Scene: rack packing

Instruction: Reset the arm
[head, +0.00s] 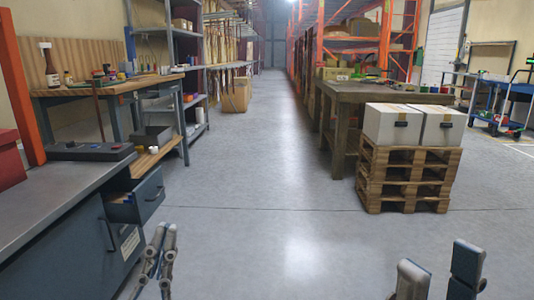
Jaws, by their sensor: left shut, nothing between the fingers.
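My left gripper (164,236) is low in the head view, left of centre, over the grey floor beside the open drawer. Its fingers are together and nothing shows between them. My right gripper (437,258) is at the bottom right edge of the view. Its two fingers stand apart with only floor visible between them. Both grippers point up the picture, and most of both arms lies outside the view.
A grey workbench (60,195) with an open drawer (137,198) is at the left. Stacked wooden pallets (403,180) bearing two white boxes (386,124) stand at the right, by a dark table (340,92). The aisle floor (262,150) between them is clear.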

